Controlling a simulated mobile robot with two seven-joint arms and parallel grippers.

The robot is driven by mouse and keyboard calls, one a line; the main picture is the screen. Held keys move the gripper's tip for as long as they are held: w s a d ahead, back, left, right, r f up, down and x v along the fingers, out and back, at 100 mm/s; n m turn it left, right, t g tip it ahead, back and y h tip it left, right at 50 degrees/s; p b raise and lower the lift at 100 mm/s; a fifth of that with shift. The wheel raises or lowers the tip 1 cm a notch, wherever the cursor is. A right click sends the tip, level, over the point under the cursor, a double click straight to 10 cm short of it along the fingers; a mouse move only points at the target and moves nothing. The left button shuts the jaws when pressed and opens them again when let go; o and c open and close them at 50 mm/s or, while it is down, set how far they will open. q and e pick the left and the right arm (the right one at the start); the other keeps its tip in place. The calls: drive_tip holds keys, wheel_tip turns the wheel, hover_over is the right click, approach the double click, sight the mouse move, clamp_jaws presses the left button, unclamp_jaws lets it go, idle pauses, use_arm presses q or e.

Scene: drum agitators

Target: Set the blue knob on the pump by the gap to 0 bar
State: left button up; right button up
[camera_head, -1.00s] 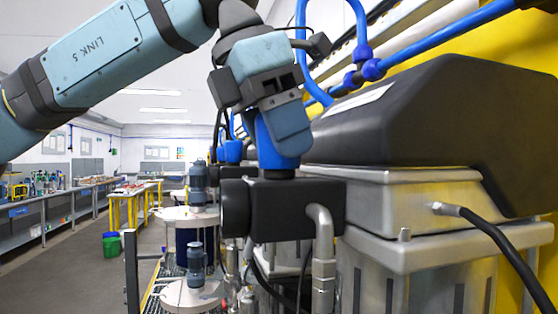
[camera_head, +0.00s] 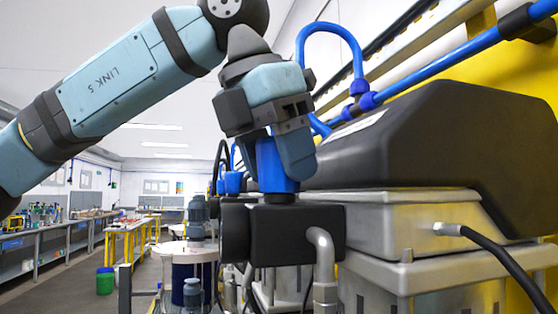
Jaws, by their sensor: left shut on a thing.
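The blue knob (camera_head: 271,168) stands upright on top of the black pump block (camera_head: 285,236). My left gripper (camera_head: 276,150) comes down from above and is shut on the blue knob, with one finger showing on the knob's right side. The fingers and the knob's upper part overlap, so its top is hidden. No scale or pointer can be read on the knob. My right gripper is not in view.
A grey pipe (camera_head: 322,262) bends down from the block's front. A large dark housing (camera_head: 430,140) on a metal tank (camera_head: 410,215) stands close on the right. More blue knobs (camera_head: 232,182) and drums with agitators (camera_head: 197,220) stand behind.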

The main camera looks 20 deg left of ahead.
use_arm(q)
drive_tip(key=o, duration=0.6)
drive_tip(key=v, duration=1.3)
drive_tip(key=shift+a+r, duration=0.15)
drive_tip(key=shift+r, duration=0.3)
